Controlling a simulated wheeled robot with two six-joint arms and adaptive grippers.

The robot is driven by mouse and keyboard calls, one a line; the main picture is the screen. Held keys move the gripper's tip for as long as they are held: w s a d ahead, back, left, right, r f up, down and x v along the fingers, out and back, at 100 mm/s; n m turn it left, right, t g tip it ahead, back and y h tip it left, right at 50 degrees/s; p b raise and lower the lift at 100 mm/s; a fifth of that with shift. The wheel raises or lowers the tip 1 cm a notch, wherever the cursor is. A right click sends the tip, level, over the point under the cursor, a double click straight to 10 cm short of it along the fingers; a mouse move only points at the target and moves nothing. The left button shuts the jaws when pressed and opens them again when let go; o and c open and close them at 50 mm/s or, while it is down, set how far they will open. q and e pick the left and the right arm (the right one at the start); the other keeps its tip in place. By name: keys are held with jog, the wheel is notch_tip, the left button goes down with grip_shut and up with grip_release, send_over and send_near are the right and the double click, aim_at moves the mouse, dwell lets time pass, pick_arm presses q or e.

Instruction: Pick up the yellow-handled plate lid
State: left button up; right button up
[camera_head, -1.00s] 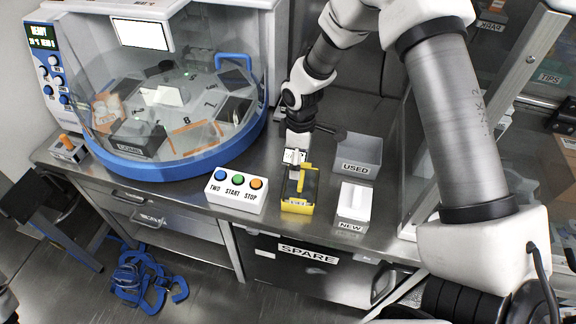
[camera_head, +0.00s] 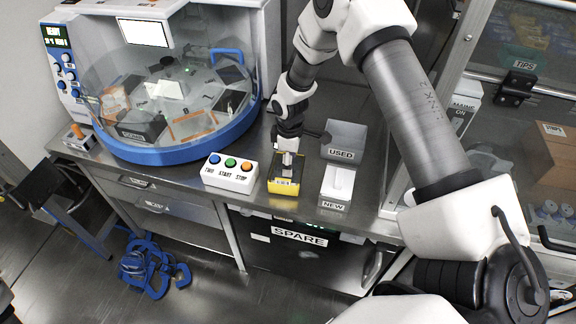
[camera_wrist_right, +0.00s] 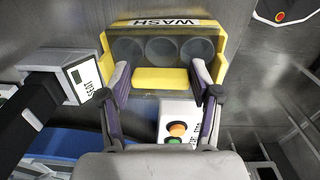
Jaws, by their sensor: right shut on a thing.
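The yellow handle (camera_wrist_right: 160,79) of the plate lid lies between the two fingers of my right gripper (camera_wrist_right: 160,74), which are shut on its ends. The lid sits over a yellow plate box labelled WASH (camera_wrist_right: 218,42), with several dark round wells showing behind the handle. I cannot tell any gap between lid and box. In the head view my right gripper (camera_head: 288,163) points down onto the yellow box (camera_head: 283,187), hiding most of the handle. My left gripper is not in view.
A white box with TWO, START and STOP buttons (camera_head: 229,173) stands close left of the yellow box. The USED bin (camera_head: 343,141) and the NEW box (camera_head: 337,187) stand to its right. A large blue-rimmed machine (camera_head: 180,150) fills the bench's left.

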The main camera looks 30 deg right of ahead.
jog(key=shift+w+d+f, duration=0.25)
jog(key=shift+w+f, duration=0.1)
jog(key=shift+f, duration=0.05)
jog(key=shift+c, duration=0.2)
jog(key=shift+s+a+r, duration=0.2)
jog(key=shift+r, duration=0.05)
jog(key=shift+w+r, duration=0.1)
jog(key=shift+r, duration=0.1)
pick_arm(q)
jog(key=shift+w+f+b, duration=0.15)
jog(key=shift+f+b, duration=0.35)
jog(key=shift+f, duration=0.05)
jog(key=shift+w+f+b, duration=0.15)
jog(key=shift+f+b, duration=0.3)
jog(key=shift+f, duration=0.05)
pick_arm(e)
notch_tip(320, 180, up, 9)
jog(key=shift+d+r, duration=0.1)
jog(key=shift+r, duration=0.1)
pick_arm(q)
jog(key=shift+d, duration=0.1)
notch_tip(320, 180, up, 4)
jog(key=p, duration=0.4)
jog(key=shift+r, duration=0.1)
pick_arm(e)
notch_tip(320, 180, up, 4)
